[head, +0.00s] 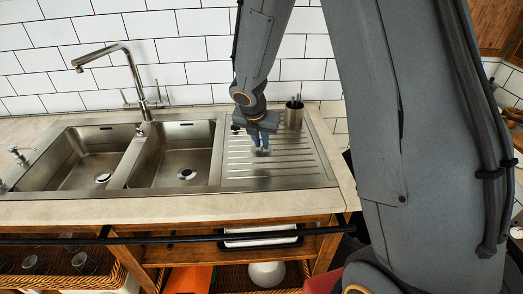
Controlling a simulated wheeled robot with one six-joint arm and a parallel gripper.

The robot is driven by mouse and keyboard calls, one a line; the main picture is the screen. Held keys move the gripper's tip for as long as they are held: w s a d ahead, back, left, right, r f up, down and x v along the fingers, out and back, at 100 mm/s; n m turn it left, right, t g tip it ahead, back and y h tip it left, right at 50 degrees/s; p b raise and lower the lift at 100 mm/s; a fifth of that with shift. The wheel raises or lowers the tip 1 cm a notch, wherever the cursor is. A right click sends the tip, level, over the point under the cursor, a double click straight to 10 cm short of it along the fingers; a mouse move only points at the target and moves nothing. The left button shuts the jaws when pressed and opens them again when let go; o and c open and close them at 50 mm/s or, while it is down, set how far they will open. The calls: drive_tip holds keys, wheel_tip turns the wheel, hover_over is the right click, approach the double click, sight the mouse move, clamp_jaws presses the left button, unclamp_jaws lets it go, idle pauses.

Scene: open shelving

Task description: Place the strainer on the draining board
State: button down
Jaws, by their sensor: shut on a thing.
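The draining board (300,165) is the ribbed steel panel to the right of the two sink basins. My gripper (262,146) points down over its middle-left part, its bluish fingers shut on a small grey metal piece, the strainer (262,153). The strainer is mostly hidden by the fingers and is low over the ribs; I cannot tell whether it touches them.
A steel cup (294,114) with utensils stands at the back of the board, close to my gripper. The board's front and right are clear.

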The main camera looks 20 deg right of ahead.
sight(261, 152)
drive_tip(key=shift+f+b, duration=0.45)
drive_tip(key=shift+f, duration=1.9)
drive_tip(key=shift+f, duration=0.1)
drive_tip(key=shift+f, duration=0.1)
drive_tip(key=c, duration=1.7)
unclamp_jaws()
drive_tip(key=shift+c, duration=0.2)
